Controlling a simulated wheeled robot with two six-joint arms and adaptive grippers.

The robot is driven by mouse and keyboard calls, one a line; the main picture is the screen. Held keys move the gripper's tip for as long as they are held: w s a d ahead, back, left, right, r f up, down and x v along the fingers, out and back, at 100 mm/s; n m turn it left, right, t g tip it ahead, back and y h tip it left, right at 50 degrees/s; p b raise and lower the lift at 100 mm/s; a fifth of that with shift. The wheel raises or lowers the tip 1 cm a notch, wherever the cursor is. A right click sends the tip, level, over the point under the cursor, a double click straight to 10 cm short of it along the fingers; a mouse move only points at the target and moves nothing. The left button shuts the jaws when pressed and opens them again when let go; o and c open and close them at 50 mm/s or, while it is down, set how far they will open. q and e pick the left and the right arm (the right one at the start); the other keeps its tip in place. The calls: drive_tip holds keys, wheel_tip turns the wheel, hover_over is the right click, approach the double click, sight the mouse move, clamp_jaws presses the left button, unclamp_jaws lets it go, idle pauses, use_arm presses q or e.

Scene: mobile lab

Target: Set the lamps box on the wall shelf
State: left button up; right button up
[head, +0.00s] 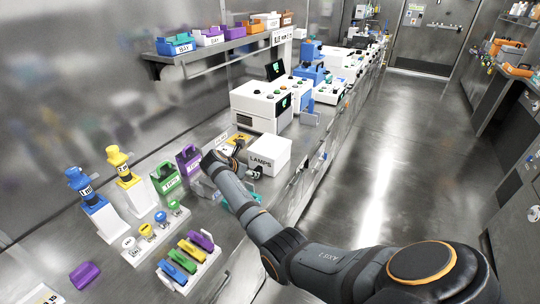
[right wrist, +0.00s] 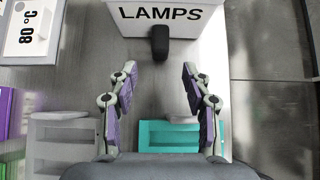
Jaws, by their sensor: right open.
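The lamps box (head: 270,152) is a white box lettered LAMPS on the steel bench. In the right wrist view the lamps box (right wrist: 190,20) is at the top, with a dark knob-like handle (right wrist: 160,43) on its face. My right gripper (right wrist: 158,85) is open and empty, its two fingers apart below the handle in that view and not touching it. In the head view my right arm hides most of its fingers beside the box. The wall shelf (head: 226,46) is on the left wall and bears several coloured boxes. My left gripper is not in view.
A white instrument (head: 262,105) stands behind the lamps box. Purple (head: 189,158) and green (head: 166,177) holders stand left of it. A teal rack (right wrist: 168,136) lies below the right gripper. The aisle floor (head: 420,150) is clear.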

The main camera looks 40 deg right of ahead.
drive_tip(key=x, duration=0.7)
drive_tip(key=shift+d+b, duration=0.1)
drive_tip(key=shift+b, duration=0.25)
drive_tip(key=shift+r, duration=0.2)
clamp_jaws()
